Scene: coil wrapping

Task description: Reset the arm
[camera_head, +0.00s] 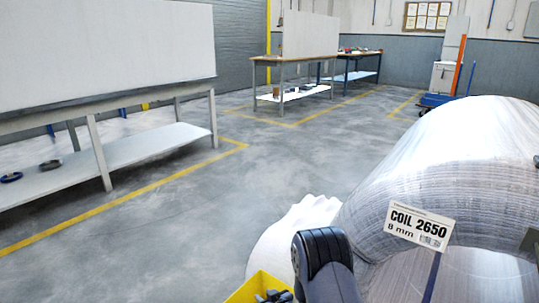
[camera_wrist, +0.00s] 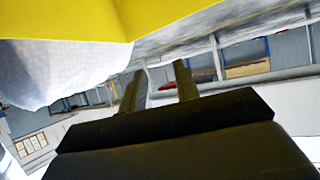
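My gripper (camera_wrist: 160,73) shows in the wrist view, its two fingers apart with nothing seen between them, so it is open and empty. The wrist picture appears upside down. In the head view my dark arm link (camera_head: 325,265) stands at the bottom centre, in front of the wrapped coil; I cannot make out the fingers there. The large coil (camera_head: 460,150) in whitish film fills the right side. A label reading "COIL 2650 8 mm" (camera_head: 420,226) stands in front of it on a blue post. Whitish film-like material (camera_wrist: 60,60) shows at the wrist view's left.
A yellow bin edge (camera_head: 245,288) with dark items is beside my arm; yellow (camera_wrist: 60,18) also fills the wrist view's upper left. A long workbench (camera_head: 100,165) stands left, with rings on its shelf. More benches (camera_head: 295,60) stand behind. The floor between is clear.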

